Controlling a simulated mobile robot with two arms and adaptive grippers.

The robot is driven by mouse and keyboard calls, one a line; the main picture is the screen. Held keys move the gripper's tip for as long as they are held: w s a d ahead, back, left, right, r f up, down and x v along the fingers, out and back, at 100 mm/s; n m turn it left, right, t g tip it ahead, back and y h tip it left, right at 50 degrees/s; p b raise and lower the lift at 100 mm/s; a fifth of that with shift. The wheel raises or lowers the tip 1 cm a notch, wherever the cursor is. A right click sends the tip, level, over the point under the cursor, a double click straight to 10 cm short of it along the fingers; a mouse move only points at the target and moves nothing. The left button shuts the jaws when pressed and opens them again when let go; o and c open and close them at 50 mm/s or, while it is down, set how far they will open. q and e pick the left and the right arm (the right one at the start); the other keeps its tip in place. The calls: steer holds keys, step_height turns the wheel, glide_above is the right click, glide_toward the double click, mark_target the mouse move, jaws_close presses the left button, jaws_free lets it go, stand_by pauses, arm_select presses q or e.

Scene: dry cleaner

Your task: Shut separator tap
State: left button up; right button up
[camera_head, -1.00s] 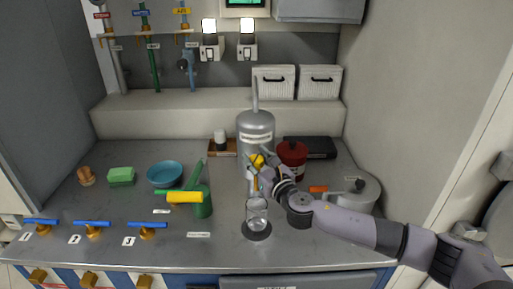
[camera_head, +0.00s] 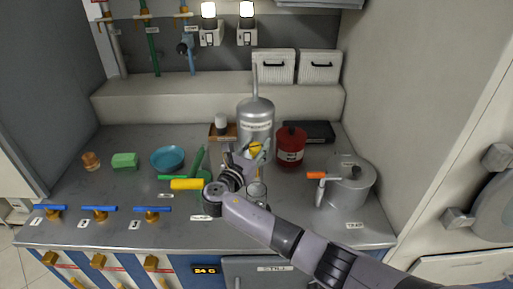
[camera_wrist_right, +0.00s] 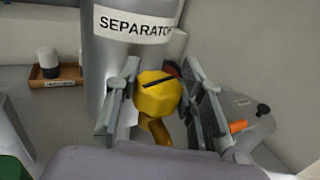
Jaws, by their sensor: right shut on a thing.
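The separator (camera_head: 256,115) is a grey metal cylinder with a pipe on top, standing on the counter; its label shows in the right wrist view (camera_wrist_right: 136,27). Its yellow tap knob (camera_wrist_right: 158,95) has a black line across its face, slightly tilted, and a yellow spout below. In the head view the knob (camera_head: 255,148) is partly covered by my gripper. My right gripper (camera_wrist_right: 168,92) has one finger on each side of the knob and is shut on it. A clear glass (camera_head: 257,190) stands below the tap, partly hidden by my wrist. My left gripper is not in view.
A red can (camera_head: 291,147) and a lidded grey pot (camera_head: 346,186) stand right of the separator. Blue-handled taps (camera_head: 100,209) line the front edge.

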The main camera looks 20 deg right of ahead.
steer(key=shift+m+g+h+b, duration=0.5)
steer(key=shift+m+g+h, duration=0.6)
steer(key=shift+g+h, duration=0.15)
steer(key=shift+r, duration=0.15)
steer(key=o, duration=1.2)
steer(key=shift+w, duration=0.1)
steer(key=v, duration=1.2)
